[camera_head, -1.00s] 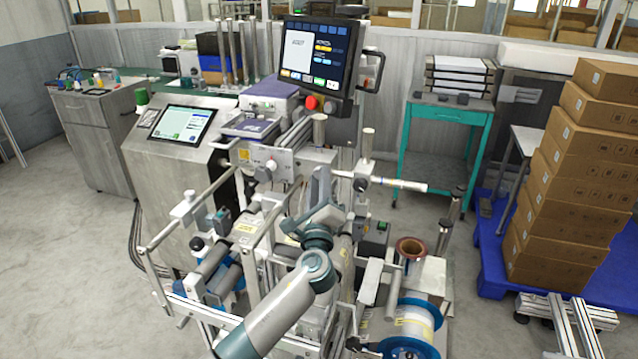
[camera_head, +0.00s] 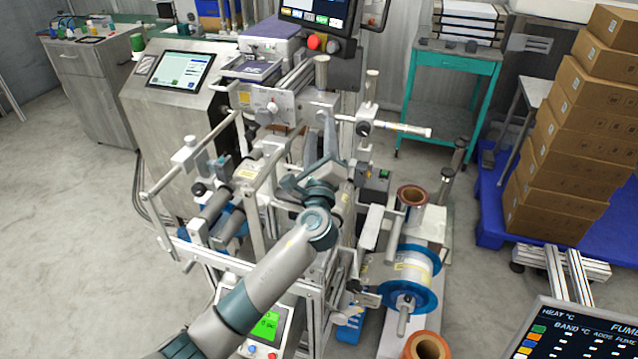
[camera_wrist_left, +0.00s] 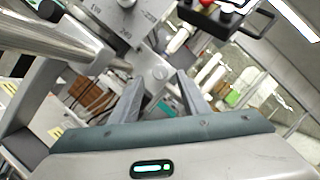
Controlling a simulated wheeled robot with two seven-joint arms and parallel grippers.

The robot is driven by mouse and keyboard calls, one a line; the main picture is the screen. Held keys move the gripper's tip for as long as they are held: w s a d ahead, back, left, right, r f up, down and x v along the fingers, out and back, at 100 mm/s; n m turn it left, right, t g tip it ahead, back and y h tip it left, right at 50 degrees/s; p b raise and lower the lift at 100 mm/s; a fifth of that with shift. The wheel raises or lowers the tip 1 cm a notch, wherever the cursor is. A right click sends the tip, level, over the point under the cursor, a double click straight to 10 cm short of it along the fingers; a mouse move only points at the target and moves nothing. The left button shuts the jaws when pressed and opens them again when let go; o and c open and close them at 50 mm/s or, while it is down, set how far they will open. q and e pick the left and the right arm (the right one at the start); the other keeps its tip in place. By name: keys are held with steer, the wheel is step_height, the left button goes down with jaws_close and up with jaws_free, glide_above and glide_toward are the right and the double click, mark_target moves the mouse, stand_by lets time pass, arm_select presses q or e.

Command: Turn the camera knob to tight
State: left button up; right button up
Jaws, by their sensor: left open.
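A light metal plate (camera_head: 250,98) with a small pale round knob (camera_head: 272,107) is on the upper front of the machine. My left gripper (camera_head: 325,140) is right of and slightly below the plate in the head view. In the left wrist view the gripper (camera_wrist_left: 160,92) has its fingers apart, with nothing between them. My right gripper is out of view.
Metal rails (camera_head: 172,192) and rollers surround my left arm. A black knob on a post (camera_head: 363,129) stands right of the gripper. A blue-flanged reel (camera_head: 432,290) is lower right. Stacked boxes (camera_head: 560,150) stand right; open floor (camera_head: 70,230) lies left.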

arm_select(q)
steer(key=b+v, duration=0.3)
steer(key=v, duration=1.1)
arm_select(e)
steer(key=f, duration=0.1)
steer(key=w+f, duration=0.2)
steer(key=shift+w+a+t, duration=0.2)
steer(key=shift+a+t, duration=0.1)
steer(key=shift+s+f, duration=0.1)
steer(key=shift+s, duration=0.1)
arm_select(q)
steer(key=shift+s, duration=0.1)
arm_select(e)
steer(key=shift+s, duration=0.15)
